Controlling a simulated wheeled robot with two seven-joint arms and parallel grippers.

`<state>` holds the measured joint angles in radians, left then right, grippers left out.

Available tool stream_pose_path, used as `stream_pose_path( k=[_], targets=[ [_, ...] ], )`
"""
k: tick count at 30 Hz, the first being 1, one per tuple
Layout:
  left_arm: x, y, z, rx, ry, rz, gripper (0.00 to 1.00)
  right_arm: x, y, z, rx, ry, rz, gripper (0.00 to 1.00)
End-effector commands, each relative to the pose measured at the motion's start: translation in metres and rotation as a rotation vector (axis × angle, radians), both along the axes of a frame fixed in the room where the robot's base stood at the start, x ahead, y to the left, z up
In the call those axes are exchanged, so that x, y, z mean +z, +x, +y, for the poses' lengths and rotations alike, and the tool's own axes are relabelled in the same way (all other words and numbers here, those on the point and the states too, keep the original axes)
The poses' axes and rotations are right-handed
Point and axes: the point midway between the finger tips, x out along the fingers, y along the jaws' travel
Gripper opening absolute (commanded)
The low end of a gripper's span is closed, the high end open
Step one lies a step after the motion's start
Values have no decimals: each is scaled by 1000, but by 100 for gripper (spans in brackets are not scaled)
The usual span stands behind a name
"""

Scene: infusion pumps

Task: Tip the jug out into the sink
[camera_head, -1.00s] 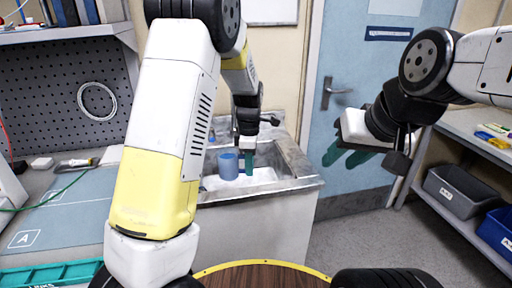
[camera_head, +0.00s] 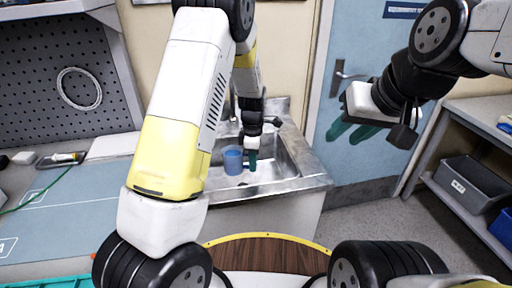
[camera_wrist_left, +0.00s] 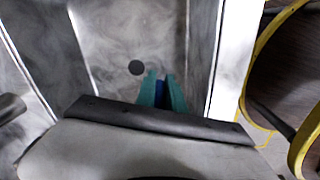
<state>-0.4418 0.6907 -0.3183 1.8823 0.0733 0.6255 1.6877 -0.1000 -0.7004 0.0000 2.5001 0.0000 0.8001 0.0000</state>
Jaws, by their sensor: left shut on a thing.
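The blue jug (camera_head: 232,160) is in the head view, over the basin of the metal sink (camera_head: 308,165), and looks roughly upright. My left gripper (camera_head: 251,164) is just right of the jug's body, shut on its handle side. In the left wrist view, a dark blue piece of the jug (camera_wrist_left: 161,91) shows between the teal fingers; the rest of the jug is hidden.
A blue door (camera_head: 375,85) stands behind my right gripper. A worktop (camera_head: 75,205) with a pegboard (camera_head: 55,65) above it is at the left. A shelf with a grey bin (camera_head: 470,180) is at the right. A wood-topped round surface (camera_head: 265,255) is in front.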

Motion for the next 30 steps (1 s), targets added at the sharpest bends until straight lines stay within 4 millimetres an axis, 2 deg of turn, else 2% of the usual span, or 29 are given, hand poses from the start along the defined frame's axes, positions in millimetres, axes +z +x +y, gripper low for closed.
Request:
stream_pose_path(
  k=[14, 30],
  targets=[
    [-33, 0, 0, 0, 0, 1, 0, 0, 0, 0, 0, 0, 0, 36],
    [2, 0, -6, 8, -390, 8, 0, 0, 0, 0, 0, 0, 0, 36]
  ],
)
